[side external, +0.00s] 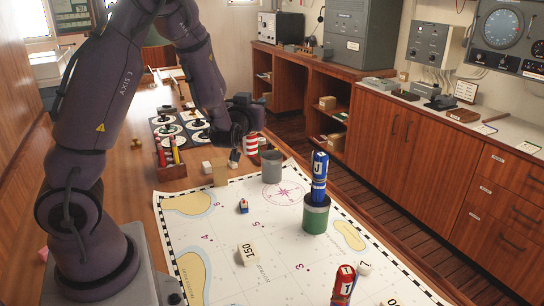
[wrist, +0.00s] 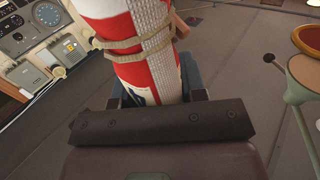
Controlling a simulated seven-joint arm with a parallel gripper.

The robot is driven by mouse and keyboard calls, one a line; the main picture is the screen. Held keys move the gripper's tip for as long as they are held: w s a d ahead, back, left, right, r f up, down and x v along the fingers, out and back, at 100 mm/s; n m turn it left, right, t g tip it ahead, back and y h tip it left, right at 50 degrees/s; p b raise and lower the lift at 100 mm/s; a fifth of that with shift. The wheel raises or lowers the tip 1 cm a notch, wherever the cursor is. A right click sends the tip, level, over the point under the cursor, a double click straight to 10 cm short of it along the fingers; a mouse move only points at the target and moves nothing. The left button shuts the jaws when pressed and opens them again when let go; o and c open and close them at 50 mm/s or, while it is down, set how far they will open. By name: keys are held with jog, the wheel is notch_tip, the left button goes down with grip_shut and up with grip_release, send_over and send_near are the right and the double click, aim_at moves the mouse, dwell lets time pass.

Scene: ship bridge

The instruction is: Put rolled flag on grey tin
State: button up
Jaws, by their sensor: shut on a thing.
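A red-and-white rolled flag (side external: 251,145) is held in my gripper (side external: 245,151). In the wrist view the flag (wrist: 135,45) is tied with beige cords and sits between the fingers (wrist: 158,92), which are shut on it. The grey tin (side external: 271,167) stands upright on the chart's far edge, just right of and below the flag in the side view. The flag looks roughly upright and apart from the tin; its height above the table is hard to tell. The tin is not clearly seen in the wrist view.
A blue roll (side external: 320,176) stands on a green tin (side external: 316,216) right of the grey tin. A red roll (side external: 343,285) is at the near edge. A white 150 block (side external: 247,254) and small blue-red block (side external: 243,206) lie on the chart (side external: 215,240). A wooden pen rack (side external: 171,171) stands left.

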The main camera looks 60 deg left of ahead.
jog(key=w+a+r+m+t+h, duration=0.1)
jog(key=w+a+r, duration=0.1)
jog(key=a+r, duration=0.25)
jog(key=w+a+f, duration=0.9)
jog(key=w+f, duration=0.1)
jog(key=f, duration=0.4)
jog(key=shift+w, duration=0.4)
jog(key=shift+f, duration=0.15)
jog(key=o, duration=1.2)
